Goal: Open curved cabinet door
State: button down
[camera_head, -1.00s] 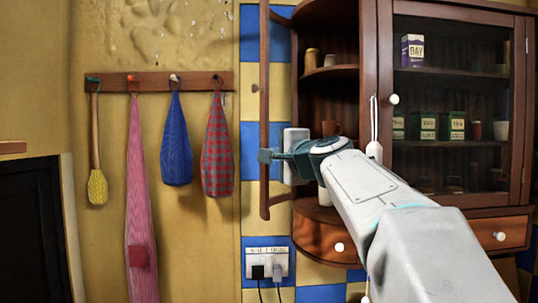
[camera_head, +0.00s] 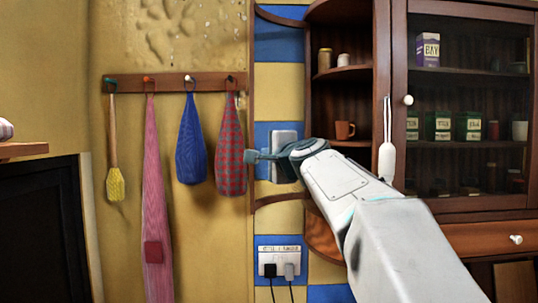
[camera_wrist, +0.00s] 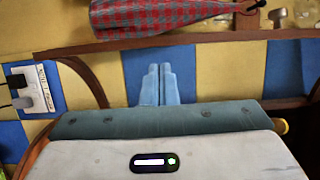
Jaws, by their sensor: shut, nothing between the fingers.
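The curved cabinet door (camera_head: 251,90) stands swung out to the left of the rounded open shelves (camera_head: 345,74). It shows as a thin brown upright with curved top and bottom rails, and the wall tiles show through it. My gripper (camera_head: 250,156) is shut and empty, its tips at the door's free upright, on the side toward the shelves. In the wrist view the shut fingers (camera_wrist: 155,85) point toward the door's brown upright (camera_wrist: 220,38), between the two curved rails. Whether the tips touch it I cannot tell.
A rack (camera_head: 170,83) with hanging cloths and a brush is on the wall at left; the red checked cloth (camera_head: 231,150) hangs close to the door edge. A glass-fronted cabinet (camera_head: 470,120) is at right. A socket (camera_head: 280,262) with plugs sits below.

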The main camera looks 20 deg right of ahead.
jog(key=shift+d, duration=0.1)
jog(key=s+b, duration=0.4)
jog(key=s, duration=0.7)
jog(key=shift+s+d, duration=0.3)
jog(key=shift+d, duration=0.05)
jog(key=s+a+f+n+g, duration=0.3)
jog(key=f+n+g, duration=0.1)
jog(key=f, duration=0.8)
jog(key=s+a+f+n+g, duration=0.2)
jog(key=s+f+n+g, duration=0.15)
jog(key=f, duration=0.95)
jog(key=s+f+n+g+h, duration=0.1)
jog(key=s+f+n+g, duration=0.2)
jog(key=s+f, duration=0.5)
jog(key=s+f+n+g+h, duration=0.1)
jog(key=s+f+n+g, duration=0.3)
jog(key=f, duration=0.9)
jog(key=s+n, duration=0.2)
jog(key=s, duration=0.2)
jog(key=shift+d+f, duration=0.15)
jog(key=shift+f, duration=0.25)
